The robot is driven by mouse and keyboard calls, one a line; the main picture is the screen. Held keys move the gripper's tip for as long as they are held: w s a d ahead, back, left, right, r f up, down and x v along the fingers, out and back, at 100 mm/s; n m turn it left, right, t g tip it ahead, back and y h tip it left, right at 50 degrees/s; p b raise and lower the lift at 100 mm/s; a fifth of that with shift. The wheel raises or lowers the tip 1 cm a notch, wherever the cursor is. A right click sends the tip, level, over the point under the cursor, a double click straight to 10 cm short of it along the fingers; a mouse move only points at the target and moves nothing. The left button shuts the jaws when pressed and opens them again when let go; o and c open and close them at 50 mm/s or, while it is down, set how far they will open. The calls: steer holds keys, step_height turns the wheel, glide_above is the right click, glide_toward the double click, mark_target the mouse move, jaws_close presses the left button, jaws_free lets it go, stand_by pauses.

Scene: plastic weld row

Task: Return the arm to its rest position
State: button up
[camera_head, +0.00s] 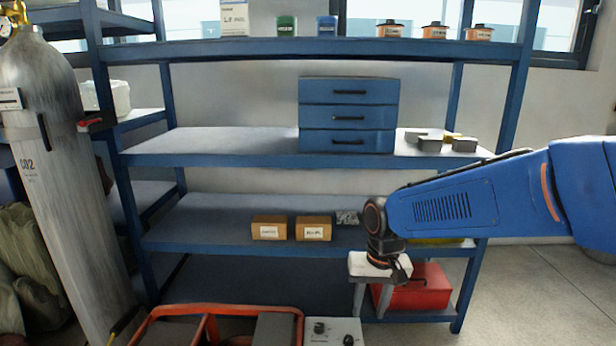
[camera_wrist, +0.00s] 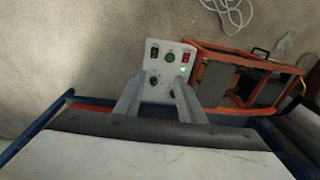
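My gripper (camera_head: 370,312) hangs from my blue arm, fingers pointing down, in front of the lower part of the blue shelf rack (camera_head: 290,240). In the wrist view its two grey fingers (camera_wrist: 155,88) stand apart with nothing held between them. A white control box (camera_head: 334,331) with knobs shows at the bottom of the head view, just left of the fingers. In the wrist view the control box (camera_wrist: 166,72) shows beyond and between the fingertips. My arm reaches in from the right.
A red box (camera_head: 425,290) sits behind my gripper on the lowest shelf. An orange-framed unit (camera_head: 222,312) stands left of the control box. A tall grey CO2 cylinder (camera_head: 55,170) stands at the left. Floor (camera_head: 545,290) at the right is clear.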

steer(key=s+d+r+t, duration=0.2)
steer(key=s+d+r, duration=0.1)
steer(key=s+d, duration=0.4)
steer(key=s+d+r+t, duration=0.2)
steer(key=s+d, duration=0.5)
steer(key=s, duration=0.4)
steer(key=shift+d+r+h, duration=0.25)
steer(key=shift+r+h, duration=0.15)
